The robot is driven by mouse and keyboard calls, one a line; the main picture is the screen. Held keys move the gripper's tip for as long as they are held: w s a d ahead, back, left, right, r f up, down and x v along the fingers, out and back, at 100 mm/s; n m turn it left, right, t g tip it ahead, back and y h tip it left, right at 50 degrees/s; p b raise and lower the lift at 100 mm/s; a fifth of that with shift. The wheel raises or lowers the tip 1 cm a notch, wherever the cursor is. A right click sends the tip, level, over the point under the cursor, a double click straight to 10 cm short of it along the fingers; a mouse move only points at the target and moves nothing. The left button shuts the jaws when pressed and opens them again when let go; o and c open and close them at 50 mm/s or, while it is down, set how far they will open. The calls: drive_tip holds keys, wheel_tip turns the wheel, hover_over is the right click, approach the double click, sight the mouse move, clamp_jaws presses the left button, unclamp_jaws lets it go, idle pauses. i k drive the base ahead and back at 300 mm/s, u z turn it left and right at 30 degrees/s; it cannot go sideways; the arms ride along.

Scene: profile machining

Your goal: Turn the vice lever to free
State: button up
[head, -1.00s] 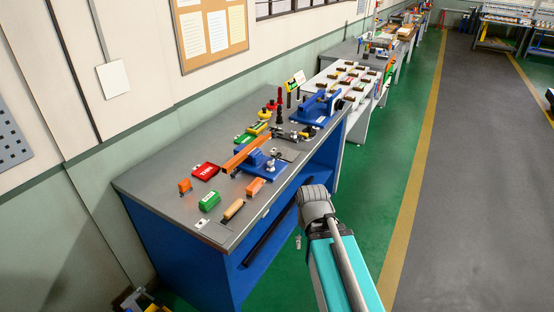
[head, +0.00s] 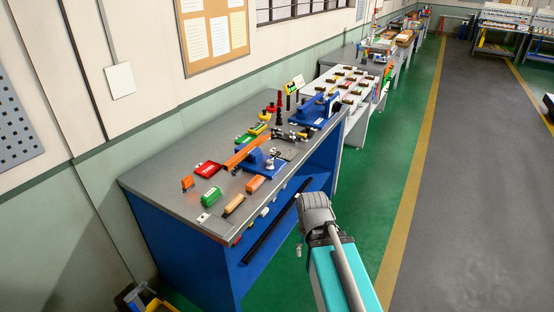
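A blue vice (head: 260,162) stands on the grey bench top, near its front edge. A long orange profile (head: 246,152) lies across the vice, slanting up to the right. The vice lever is too small to make out for sure, so I cannot tell its position. My arm shows at the lower right, in front of the bench and apart from the vice. My gripper itself cannot be made out in this view.
The workbench (head: 150,179) also bears a red box (head: 207,169), a green block (head: 211,196), orange blocks (head: 255,184) and a larger blue machine (head: 316,111) farther back. A white table (head: 356,113) stands beyond. The green floor (head: 376,165) right of the bench is clear.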

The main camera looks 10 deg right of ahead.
sight(269, 165)
drive_tip(key=k, duration=1.1)
drive_tip(key=z, duration=0.15)
drive_tip(key=i, duration=0.4)
drive_tip(key=z, duration=0.6)
drive_tip(key=i, duration=1.95)
drive_tip(key=u, duration=0.75)
